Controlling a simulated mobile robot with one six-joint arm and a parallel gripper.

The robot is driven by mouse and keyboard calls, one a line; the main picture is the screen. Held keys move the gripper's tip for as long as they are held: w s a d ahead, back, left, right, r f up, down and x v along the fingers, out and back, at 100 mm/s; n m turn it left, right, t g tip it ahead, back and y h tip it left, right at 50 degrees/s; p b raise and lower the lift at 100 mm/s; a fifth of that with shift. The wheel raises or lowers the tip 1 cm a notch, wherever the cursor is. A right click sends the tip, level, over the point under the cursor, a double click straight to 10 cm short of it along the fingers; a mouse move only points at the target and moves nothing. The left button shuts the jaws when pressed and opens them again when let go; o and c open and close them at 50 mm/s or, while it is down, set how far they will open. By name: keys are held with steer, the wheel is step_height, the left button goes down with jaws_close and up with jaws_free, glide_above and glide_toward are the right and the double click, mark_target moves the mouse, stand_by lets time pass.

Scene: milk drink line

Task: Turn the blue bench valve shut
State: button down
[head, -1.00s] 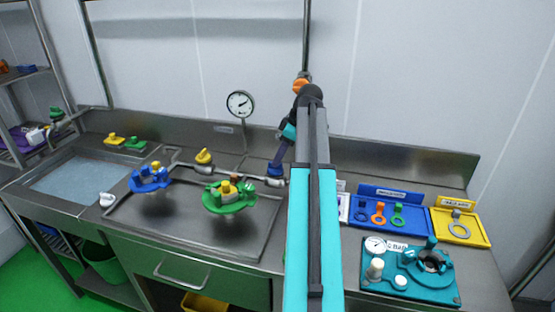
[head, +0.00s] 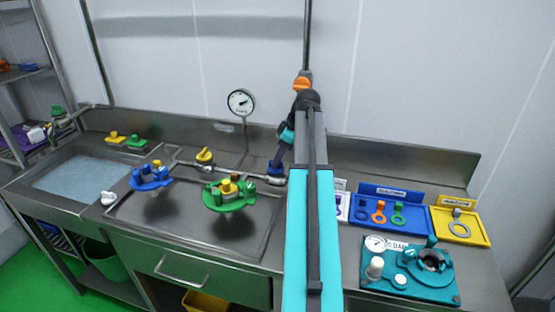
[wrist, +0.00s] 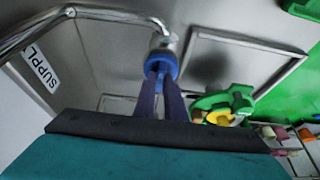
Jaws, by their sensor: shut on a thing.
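The blue bench valve (head: 276,172) is on the metal pipe behind the drain board, just left of my arm in the head view. In the wrist view its blue ring-like body (wrist: 161,62) hangs below a silver pipe fitting. My gripper (head: 279,162) reaches down to it from above with dark fingers. In the wrist view my gripper (wrist: 161,78) has both fingertips at the blue part, shut on it. The fingers and my arm hide part of the valve, so its turn angle is hard to read.
A yellow valve (head: 204,156) sits on the same pipe, with a round gauge (head: 241,102) behind it. Green (head: 230,195) and blue (head: 151,178) fittings stand over the drain board. Trays (head: 392,207) and a teal fixture (head: 410,270) lie right of my arm.

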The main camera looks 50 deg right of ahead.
steer(key=shift+a+m, duration=0.1)
steer(key=shift+m, duration=0.3)
steer(key=m, duration=0.1)
steer(key=m+h, duration=0.1)
steer(key=m, duration=0.1)
steer(key=shift+s+a+h+p, duration=0.1)
steer(key=shift+a+h+p, duration=0.1)
steer(key=shift+h+p, duration=0.1)
steer(key=m+h, duration=0.1)
steer(key=m, duration=0.1)
steer(key=m+p, duration=0.1)
steer(key=m, duration=0.2)
steer(key=shift+h, duration=0.4)
steer(key=m+h, duration=0.1)
steer(key=m, duration=0.1)
steer(key=m+p, duration=0.1)
steer(key=m, duration=0.2)
steer(key=shift+w+a+r+m+g+h, duration=0.1)
steer(key=shift+w+a+m+g+h, duration=0.1)
steer(key=shift+m+g+h, duration=0.15)
steer(key=shift+m+g+h+p, duration=0.45)
steer(key=shift+m+g, duration=0.2)
steer(key=shift+m, duration=1.1)
steer(key=c, duration=1.8)
jaws_free()
